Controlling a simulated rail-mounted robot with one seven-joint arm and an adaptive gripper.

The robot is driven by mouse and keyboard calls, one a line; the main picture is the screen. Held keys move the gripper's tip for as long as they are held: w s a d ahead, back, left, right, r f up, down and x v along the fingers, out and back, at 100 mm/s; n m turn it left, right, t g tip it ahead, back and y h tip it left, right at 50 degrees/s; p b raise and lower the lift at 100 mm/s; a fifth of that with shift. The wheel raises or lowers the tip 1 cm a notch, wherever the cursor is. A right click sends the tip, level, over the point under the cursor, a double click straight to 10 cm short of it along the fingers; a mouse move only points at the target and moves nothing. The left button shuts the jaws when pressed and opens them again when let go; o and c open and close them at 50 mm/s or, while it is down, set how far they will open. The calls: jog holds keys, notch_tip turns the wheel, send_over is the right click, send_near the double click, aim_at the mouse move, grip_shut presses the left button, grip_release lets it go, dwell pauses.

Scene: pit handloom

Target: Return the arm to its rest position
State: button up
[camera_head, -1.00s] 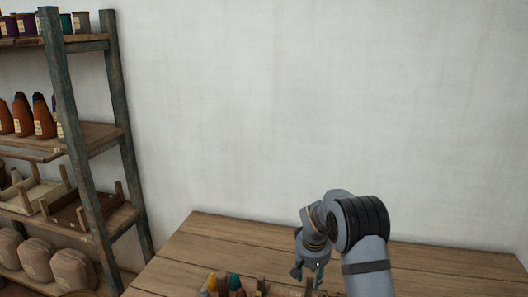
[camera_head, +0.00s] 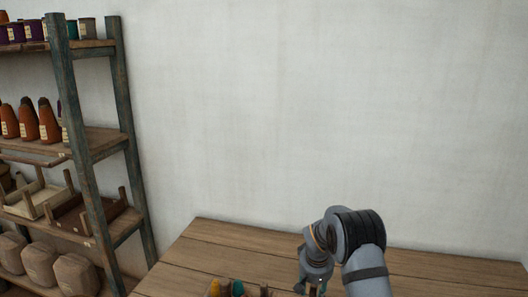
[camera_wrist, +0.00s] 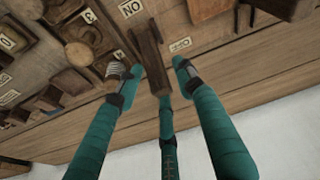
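My gripper (camera_wrist: 157,80) shows in the wrist view as teal fingers standing well apart, with a brown wooden block (camera_wrist: 148,55) seen between and beyond them. I cannot tell any contact with that block, and nothing looks clamped. In the head view my arm reaches down over the wooden table (camera_head: 225,240) at the lower right. The gripper's fingertips are cut off or hidden at the bottom edge there.
Yellow and teal cones (camera_head: 238,288) stand on the table left of my arm. A shelf rack (camera_head: 92,150) with spools and sacks stands at left. A bare wall (camera_head: 320,100) is behind.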

jog(key=d+v, duration=0.1)
jog(key=v, duration=1.1)
jog(key=x, duration=0.8)
jog(key=a+p+x, duration=0.1)
jog(key=x, duration=0.3)
jog(key=shift+s, duration=0.1)
jog(key=shift+s+a, duration=0.1)
jog(key=shift+s, duration=0.2)
jog(key=shift+f, duration=0.1)
